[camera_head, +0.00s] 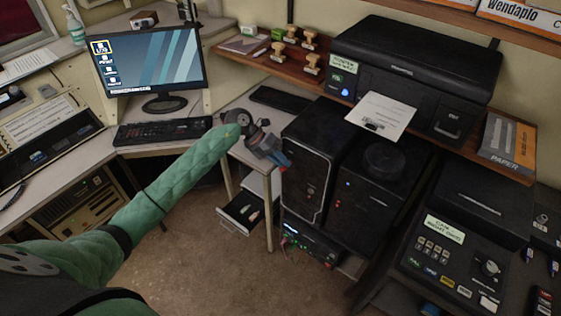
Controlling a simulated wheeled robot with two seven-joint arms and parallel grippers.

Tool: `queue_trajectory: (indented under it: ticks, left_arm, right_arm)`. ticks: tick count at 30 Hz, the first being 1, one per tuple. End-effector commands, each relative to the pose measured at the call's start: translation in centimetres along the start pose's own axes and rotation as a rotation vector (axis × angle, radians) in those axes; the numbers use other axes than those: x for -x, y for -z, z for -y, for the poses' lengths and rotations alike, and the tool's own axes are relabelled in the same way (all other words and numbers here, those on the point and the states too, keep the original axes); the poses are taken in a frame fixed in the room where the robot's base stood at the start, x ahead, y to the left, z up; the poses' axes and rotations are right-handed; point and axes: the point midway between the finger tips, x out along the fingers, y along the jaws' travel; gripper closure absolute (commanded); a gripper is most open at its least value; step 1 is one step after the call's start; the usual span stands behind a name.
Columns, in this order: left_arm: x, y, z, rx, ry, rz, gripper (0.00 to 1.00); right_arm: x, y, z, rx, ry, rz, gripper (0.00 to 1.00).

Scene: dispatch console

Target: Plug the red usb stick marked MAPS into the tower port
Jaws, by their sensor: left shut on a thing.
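My left arm reaches in from the left, and its gripper (280,159) is at the left front edge of a black computer tower (306,172). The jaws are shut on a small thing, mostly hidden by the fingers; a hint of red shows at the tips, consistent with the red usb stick. The MAPS marking cannot be read. The tower's port cannot be made out, and I cannot tell whether the stick touches the tower. My right gripper is not in view.
A second dark tower (362,205) with small lights stands to the right. An open drawer (238,222) holding small items is below the gripper. A monitor (150,62) and keyboard (162,131) are at left. A printer (415,75) stands on the shelf behind.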

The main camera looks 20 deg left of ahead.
Motion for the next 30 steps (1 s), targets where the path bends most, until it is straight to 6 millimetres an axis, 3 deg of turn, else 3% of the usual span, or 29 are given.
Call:
queue_trajectory:
  ticks: [20,21,24,30]
  left_arm:
    - [-0.13,-0.56,0.01,0.000,0.000,0.002,0.97]
    - [-0.12,-0.57,0.01,0.000,0.000,0.002,0.73]
    - [-0.11,-0.56,0.01,0.000,0.000,0.002,0.54]
    - [-0.13,-0.51,-0.01,0.000,0.000,0.001,0.54]
  right_arm:
    - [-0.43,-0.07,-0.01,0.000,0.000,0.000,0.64]
    - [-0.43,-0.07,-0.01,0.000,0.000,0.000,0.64]
    - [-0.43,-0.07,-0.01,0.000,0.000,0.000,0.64]
    - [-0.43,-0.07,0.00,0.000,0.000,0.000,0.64]
